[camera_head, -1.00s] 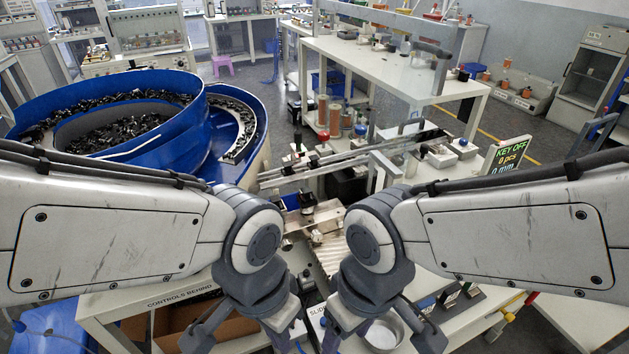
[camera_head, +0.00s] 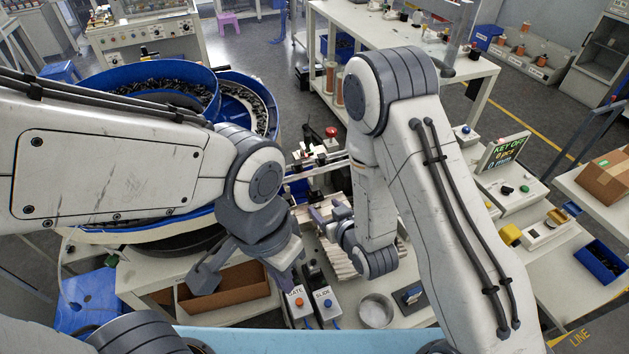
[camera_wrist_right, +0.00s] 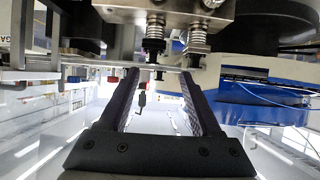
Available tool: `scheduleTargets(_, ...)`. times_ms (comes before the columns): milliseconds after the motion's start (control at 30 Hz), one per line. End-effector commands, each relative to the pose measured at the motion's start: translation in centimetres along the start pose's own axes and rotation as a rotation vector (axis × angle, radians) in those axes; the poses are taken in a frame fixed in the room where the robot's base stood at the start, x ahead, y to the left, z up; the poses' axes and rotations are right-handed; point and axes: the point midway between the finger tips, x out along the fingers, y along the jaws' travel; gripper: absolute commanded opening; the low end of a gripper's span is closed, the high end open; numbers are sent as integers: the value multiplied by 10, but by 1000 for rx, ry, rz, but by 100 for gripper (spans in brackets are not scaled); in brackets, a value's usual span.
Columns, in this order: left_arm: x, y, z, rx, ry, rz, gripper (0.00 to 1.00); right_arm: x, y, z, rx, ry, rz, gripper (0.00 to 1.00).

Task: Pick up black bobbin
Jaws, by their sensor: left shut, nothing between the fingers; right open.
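I cannot surely make out the black bobbin in either view. In the right wrist view a small dark piece (camera_wrist_right: 142,103) shows between the fingers, apart from both; I cannot tell what it is. My right gripper (camera_head: 326,214) is over the middle of the work table, beside the pale ribbed plate. In the right wrist view (camera_wrist_right: 160,76) its two black fingers stand wide apart with nothing gripped. My left gripper (camera_head: 205,278) is shut and empty, low at the left by the cardboard box. My right arm hides part of the table.
Blue bowl feeders (camera_head: 160,85) with black parts stand at the back left. A cardboard box (camera_head: 228,290), GATE and SLIDE switch boxes (camera_head: 323,302) and a round metal dish (camera_head: 376,311) line the front. A KEY OFF display (camera_head: 505,152) stands at the right.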

Motion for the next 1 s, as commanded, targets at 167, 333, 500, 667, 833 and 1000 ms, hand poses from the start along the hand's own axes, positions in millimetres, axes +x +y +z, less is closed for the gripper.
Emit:
scheduleTargets(167,-9,1,0,0,0,0,0,-3,6,-5,9,70,10,65)
scheduleTargets(333,-2,0,0,0,0,0,0,21,7,-7,9,88,10,65)
scheduleTargets(500,-13,1,-1,0,0,0,0,41,7,-11,9,83,10,65)
scheduleTargets(667,-18,1,-1,1,0,0,0,50,8,-12,10,81,11,65)
scheduleTargets(833,-35,2,-2,3,0,0,0,69,11,-16,10,81,11,65)
scheduleTargets(1000,-42,3,-2,5,0,0,0,90,12,-15,10,82,11,65)
